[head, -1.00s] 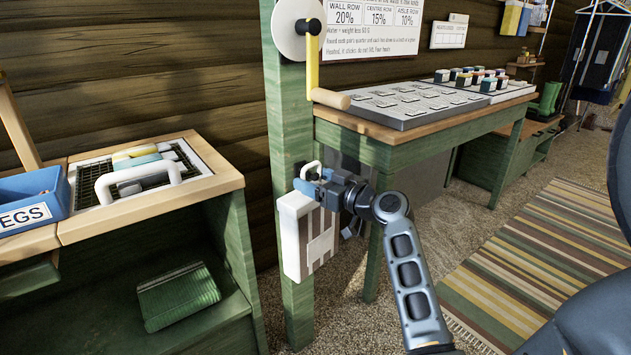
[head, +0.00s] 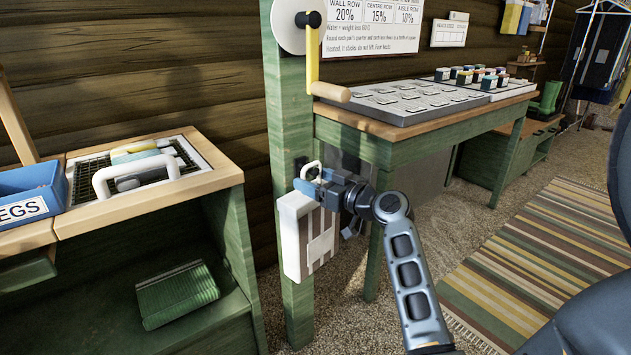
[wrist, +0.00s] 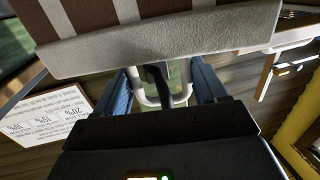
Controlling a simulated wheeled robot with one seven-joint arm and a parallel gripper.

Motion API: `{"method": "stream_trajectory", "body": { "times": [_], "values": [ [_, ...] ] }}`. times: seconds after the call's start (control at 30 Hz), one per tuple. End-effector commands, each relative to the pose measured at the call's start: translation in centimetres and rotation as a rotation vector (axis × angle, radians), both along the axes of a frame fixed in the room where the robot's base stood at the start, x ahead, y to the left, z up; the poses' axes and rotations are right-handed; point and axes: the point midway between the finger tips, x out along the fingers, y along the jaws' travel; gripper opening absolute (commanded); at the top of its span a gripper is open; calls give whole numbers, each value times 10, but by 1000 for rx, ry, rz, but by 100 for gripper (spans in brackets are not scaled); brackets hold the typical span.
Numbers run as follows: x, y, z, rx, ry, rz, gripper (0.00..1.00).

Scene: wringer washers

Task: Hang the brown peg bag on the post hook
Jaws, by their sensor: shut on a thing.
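The peg bag (head: 292,238), pale on its front with brown and white stripes on one side, hangs upright against the green post (head: 290,115). Its white loop handle (head: 312,168) is in my gripper (head: 318,186), which is shut on it from the right. A small dark hook (head: 299,164) on the post shows just behind the handle. In the wrist view the bag (wrist: 160,45) fills the top, and the handle (wrist: 148,100) lies between the blue fingers of my gripper (wrist: 165,85). A dark bar shows inside the loop; I cannot tell whether the handle rests on it.
A crank with a yellow arm (head: 312,60) and wooden grip sits on the post above the bag. A green table (head: 400,135) with a grey board stands to the right. A bench (head: 150,210) with a blue peg box (head: 30,190) is at left.

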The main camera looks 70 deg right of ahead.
Motion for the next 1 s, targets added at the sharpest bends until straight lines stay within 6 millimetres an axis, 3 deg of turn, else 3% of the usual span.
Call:
{"method": "stream_trajectory", "body": {
  "times": [0.77, 0.8, 1.0],
  "values": [
    [0, 0, -7, 0, 1, 0, 30],
    [0, 0, -7, 0, 1, 0, 73],
    [0, 0, -7, 0, 1, 0, 92]
  ]
}}
